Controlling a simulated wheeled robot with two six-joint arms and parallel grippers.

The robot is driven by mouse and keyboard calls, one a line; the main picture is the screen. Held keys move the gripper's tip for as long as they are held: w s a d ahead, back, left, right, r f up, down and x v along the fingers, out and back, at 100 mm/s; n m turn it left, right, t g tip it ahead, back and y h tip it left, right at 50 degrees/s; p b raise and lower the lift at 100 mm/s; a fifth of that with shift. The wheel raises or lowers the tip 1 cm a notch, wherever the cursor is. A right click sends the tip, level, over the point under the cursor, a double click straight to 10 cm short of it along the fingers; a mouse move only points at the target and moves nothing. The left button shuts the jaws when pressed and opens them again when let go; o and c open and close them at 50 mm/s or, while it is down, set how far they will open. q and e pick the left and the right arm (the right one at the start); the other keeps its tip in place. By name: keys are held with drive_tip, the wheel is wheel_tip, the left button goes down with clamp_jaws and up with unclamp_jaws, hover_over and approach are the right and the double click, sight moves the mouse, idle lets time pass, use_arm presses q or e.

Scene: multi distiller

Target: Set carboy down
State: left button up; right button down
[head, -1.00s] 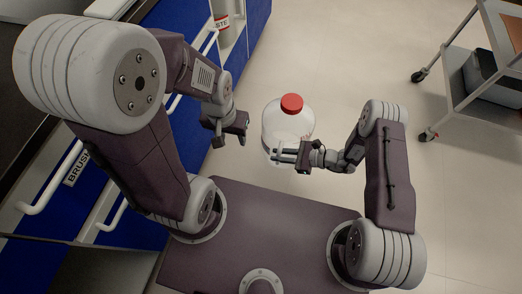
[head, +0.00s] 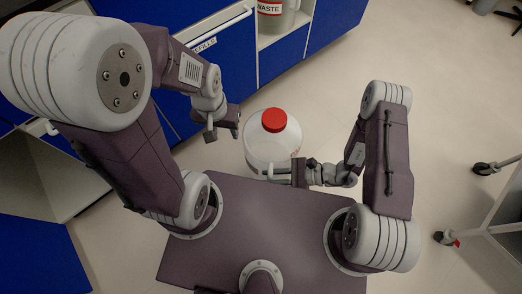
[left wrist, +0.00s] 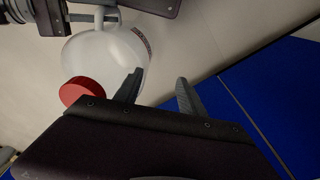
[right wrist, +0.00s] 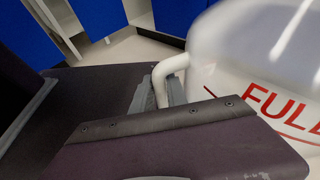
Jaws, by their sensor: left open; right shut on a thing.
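The carboy (head: 270,146) is a whitish, translucent jug with a red cap (head: 274,120). In the head view it is upright in front of my base, between my two grippers. My right gripper (head: 283,172) is shut on the carboy's handle, which shows between its fingers in the right wrist view (right wrist: 170,68). Red lettering reading "FULL" is on the carboy's side there. My left gripper (head: 222,132) is open and empty, left of the carboy and apart from it. The left wrist view shows its spread fingers (left wrist: 160,92) near the carboy (left wrist: 105,58). The carboy's bottom is hidden.
Blue cabinets (head: 215,60) with white handles run along the left and back. A grey container labelled "WASTE" (head: 272,14) stands in an open cabinet bay. A wheeled cart (head: 500,205) is at the right edge. Pale floor (head: 340,70) beyond the carboy is clear.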

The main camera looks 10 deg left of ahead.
drive_tip(key=shift+a, duration=0.1)
drive_tip(key=shift+w+a+f, duration=0.1)
drive_tip(key=shift+w+f, duration=0.05)
drive_tip(key=shift+f, duration=0.05)
drive_tip(key=w+a+f+b, duration=0.5)
drive_tip(key=w+f+b, duration=0.4)
drive_tip(key=f+b, duration=0.1)
drive_tip(key=shift+w+a+f+b, duration=0.4)
drive_tip(key=shift+b, duration=0.5)
drive_tip(key=c, duration=1.3)
unclamp_jaws()
drive_tip(key=p+v, duration=0.6)
drive_tip(key=v, duration=0.6)
